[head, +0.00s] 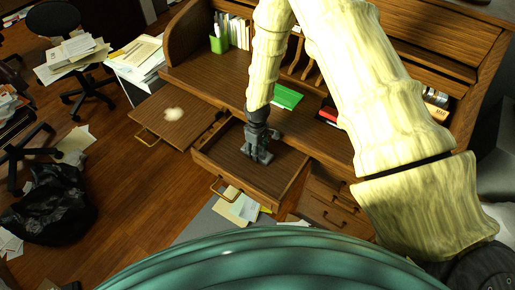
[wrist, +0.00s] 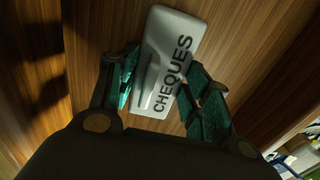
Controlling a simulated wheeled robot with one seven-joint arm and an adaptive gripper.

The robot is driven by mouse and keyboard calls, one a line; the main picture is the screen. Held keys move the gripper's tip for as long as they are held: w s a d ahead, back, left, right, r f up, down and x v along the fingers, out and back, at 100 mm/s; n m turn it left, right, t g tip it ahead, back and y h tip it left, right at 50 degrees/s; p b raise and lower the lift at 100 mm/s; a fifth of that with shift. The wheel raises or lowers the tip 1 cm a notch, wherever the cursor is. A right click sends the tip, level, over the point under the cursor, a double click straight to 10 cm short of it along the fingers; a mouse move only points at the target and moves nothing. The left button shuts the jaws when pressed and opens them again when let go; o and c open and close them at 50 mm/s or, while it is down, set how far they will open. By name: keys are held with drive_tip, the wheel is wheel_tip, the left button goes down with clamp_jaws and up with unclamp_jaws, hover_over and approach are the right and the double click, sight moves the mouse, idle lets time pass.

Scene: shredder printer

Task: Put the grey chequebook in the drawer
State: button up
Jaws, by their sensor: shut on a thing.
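The grey chequebook (wrist: 165,70) shows in the wrist view, a pale slab with "CHEQUES" in dark letters. It lies between the fingers of my gripper (wrist: 160,92), which is shut on it. Wood grain fills the view behind it. In the head view my gripper (head: 260,156) points down inside the open drawer (head: 285,180) of the wooden desk, near its back. The chequebook is hard to make out there, hidden by the gripper. I cannot tell whether it touches the drawer floor.
A pull-out panel (head: 178,116) with a handle sticks out to the left of the drawer. A green folder (head: 287,96) and red-black items (head: 328,112) lie on the desktop. A green holder (head: 219,44) stands behind. Papers (head: 240,206) lie below the drawer front.

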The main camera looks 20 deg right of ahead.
drive_tip(key=o, duration=1.1)
wheel_tip(320, 180, up, 12)
idle(0.7)
